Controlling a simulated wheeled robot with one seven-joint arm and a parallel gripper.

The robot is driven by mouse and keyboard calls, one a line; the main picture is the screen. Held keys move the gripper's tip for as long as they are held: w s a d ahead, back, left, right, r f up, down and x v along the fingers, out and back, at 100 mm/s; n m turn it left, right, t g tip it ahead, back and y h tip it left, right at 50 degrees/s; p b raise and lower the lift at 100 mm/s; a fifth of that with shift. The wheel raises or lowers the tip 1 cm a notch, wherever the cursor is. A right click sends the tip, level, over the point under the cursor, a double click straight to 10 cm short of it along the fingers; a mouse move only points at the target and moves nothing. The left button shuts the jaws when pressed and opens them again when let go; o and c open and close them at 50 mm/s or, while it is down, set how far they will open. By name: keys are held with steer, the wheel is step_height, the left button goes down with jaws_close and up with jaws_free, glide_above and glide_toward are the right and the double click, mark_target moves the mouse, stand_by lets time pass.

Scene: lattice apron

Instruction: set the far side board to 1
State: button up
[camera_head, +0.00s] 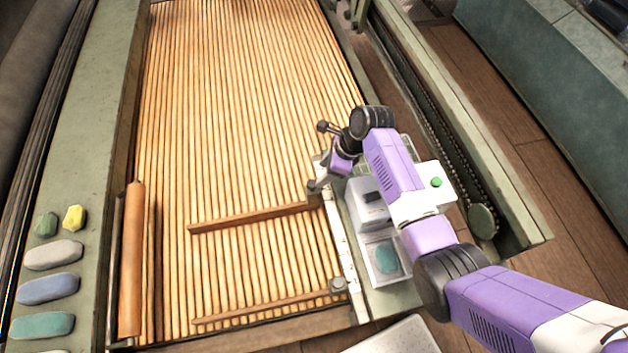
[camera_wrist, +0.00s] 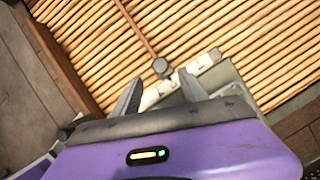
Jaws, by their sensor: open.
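The far side board (camera_head: 250,217) is a thin wooden rail lying across the slatted bed (camera_head: 230,90). Its right end meets a pale strip (camera_head: 343,250) along the bed's right edge. A second, nearer wooden board (camera_head: 265,308) lies roughly parallel, with a grey knob (camera_head: 338,285) at its right end. My gripper (camera_head: 322,180) is above the far board's right end. In the wrist view its fingers (camera_wrist: 160,92) are apart and empty, with a dark knob (camera_wrist: 161,67) just beyond them, at the end of a board (camera_wrist: 137,30). Any marks on the strip (camera_wrist: 208,60) are too small to read.
A wooden roller (camera_head: 132,260) lies at the bed's left side. Coloured stones, including a blue one (camera_head: 48,288), sit on the left green rail.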

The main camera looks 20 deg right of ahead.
mark_target(312, 183)
steer(key=shift+b+x, duration=0.5)
steer(key=shift+x, duration=3.35)
steer(key=shift+c, duration=0.2)
jaws_close()
steer(key=shift+w, duration=0.1)
